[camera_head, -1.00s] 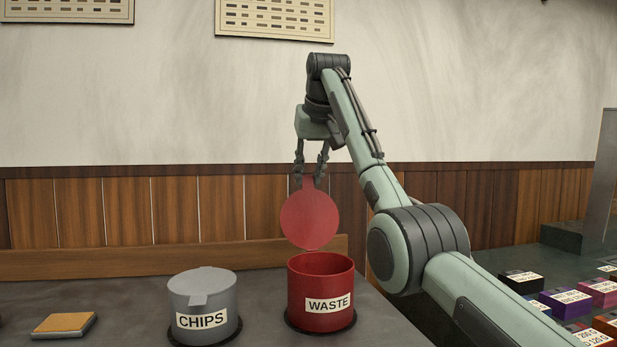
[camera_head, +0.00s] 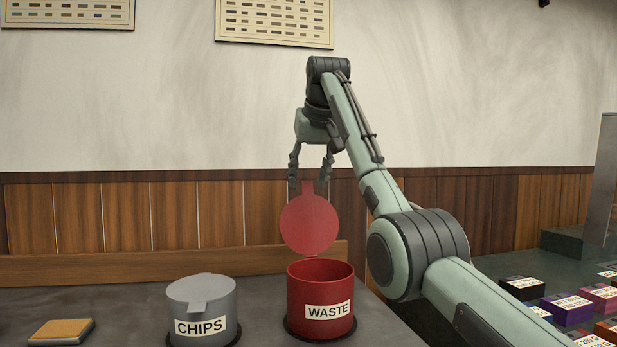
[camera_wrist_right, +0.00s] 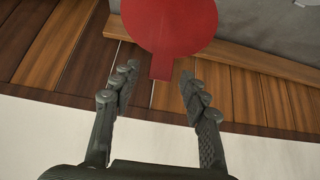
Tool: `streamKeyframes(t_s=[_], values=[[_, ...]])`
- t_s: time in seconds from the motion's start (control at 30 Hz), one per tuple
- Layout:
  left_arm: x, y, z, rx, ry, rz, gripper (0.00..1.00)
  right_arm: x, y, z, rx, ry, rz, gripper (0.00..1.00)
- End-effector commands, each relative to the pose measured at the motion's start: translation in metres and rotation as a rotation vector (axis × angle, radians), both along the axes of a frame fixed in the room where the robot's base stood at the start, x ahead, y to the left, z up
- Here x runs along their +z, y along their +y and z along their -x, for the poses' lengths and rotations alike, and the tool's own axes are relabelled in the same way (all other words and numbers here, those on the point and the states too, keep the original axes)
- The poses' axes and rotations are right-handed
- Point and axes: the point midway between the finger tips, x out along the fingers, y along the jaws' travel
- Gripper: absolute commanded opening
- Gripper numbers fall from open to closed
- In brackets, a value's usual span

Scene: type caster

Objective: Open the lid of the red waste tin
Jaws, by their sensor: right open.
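The red waste tin (camera_head: 305,300) stands on the dark counter, its WASTE label facing me. Its round red lid (camera_head: 309,224) is raised upright above the back of the rim, with its tab (camera_head: 308,187) pointing up. My right gripper (camera_head: 309,188) is above the lid, fingers spread on either side of the tab. In the right wrist view, the lid (camera_wrist_right: 170,22) and its tab lie ahead of and between the open fingertips (camera_wrist_right: 158,78), with a gap on each side. My left gripper is in neither view.
A grey CHIPS tin (camera_head: 203,312) with its lid closed stands left of the waste tin. A tan-topped block (camera_head: 61,329) lies at the far left. Several coloured boxes (camera_head: 567,308) sit at the right. A wooden ledge (camera_head: 150,264) runs behind the tins.

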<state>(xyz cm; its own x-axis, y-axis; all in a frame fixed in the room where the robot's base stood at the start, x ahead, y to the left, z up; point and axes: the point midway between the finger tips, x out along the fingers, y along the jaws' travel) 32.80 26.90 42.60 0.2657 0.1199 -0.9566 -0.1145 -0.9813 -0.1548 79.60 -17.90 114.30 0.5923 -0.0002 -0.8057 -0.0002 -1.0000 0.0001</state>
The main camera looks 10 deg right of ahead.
Motion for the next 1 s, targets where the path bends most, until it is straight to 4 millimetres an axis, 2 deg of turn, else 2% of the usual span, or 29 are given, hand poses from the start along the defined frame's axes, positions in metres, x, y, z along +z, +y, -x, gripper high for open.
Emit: streamKeyframes(t_s=[0.53,0.7,1.0], values=[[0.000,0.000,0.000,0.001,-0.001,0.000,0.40,0.082,0.000,0.059,0.000,-0.006,0.000,0.45],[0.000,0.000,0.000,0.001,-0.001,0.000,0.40,0.093,0.000,0.068,-0.001,-0.004,-0.001,0.45],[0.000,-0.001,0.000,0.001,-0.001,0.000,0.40,0.095,0.000,0.069,0.000,-0.003,0.000,0.45]])
